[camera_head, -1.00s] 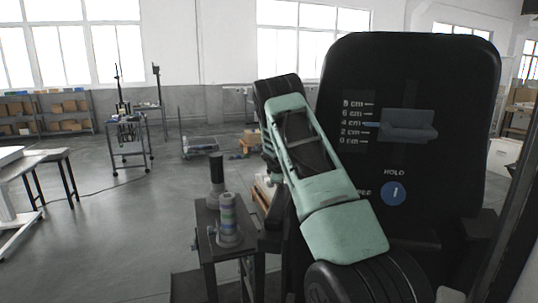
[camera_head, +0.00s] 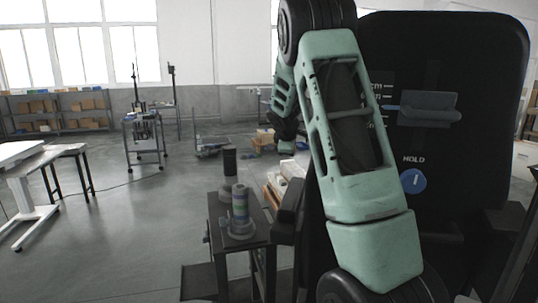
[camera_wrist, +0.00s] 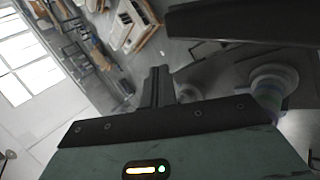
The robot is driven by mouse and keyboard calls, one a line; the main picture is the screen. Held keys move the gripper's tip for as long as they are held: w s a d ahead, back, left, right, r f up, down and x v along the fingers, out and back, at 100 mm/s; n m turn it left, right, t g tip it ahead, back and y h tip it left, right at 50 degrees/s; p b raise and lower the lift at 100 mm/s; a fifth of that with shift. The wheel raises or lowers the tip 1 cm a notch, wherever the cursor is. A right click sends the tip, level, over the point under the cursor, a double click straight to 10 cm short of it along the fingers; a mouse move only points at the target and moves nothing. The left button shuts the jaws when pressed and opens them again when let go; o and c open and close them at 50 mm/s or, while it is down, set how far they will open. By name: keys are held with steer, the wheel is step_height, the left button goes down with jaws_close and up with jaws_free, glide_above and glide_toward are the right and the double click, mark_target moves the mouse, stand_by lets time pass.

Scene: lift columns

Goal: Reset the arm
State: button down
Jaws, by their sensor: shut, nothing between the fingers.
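My arm (camera_head: 352,125) rises in the right half of the head view, its pale green link nearly upright. My gripper (camera_wrist: 158,85) shows in the wrist view as dark fingers close together, shut and empty. In the head view the fingers are hard to make out behind the arm. The wrist view is tilted, with a grey round-based post (camera_wrist: 268,88) to the right of the fingers, apart from them. A black control panel (camera_head: 470,60) stands behind the arm, with a slider (camera_head: 428,108), the word HOLD and a blue button (camera_head: 413,181); the arm covers its left part.
A small dark table (camera_head: 262,236) left of the arm carries a colour-banded post (camera_head: 240,205) and a black cylinder (camera_head: 230,160). A pallet with boxes (camera_head: 285,180) lies behind it. A white-topped table (camera_head: 20,155) is at left. The floor between is open.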

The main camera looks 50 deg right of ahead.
steer(key=shift+r, duration=0.1)
steer(key=w+a+f+y, duration=0.2)
steer(key=a+y, duration=0.1)
steer(key=a, duration=1.6)
steer(key=w+a+f+y, duration=0.1)
steer(key=a+f+y, duration=0.15)
steer(key=a, duration=1.65)
steer(key=s+a+n+y, duration=0.1)
steer(key=s+a, duration=0.3)
steer(key=a, duration=0.4)
steer(key=s+a+n+y, duration=0.1)
steer(key=s+a+y, duration=0.1)
steer(key=s+a, duration=0.4)
steer(key=s+a+f+g, duration=0.1)
steer(key=s+a, duration=0.4)
steer(key=s, duration=0.4)
steer(key=s+a+f+n+g, duration=0.1)
steer(key=s+a+g, duration=0.1)
steer(key=s+a, duration=0.4)
steer(key=s, duration=0.2)
steer(key=shift+s+f, duration=0.25)
steer(key=shift+s, duration=0.15)
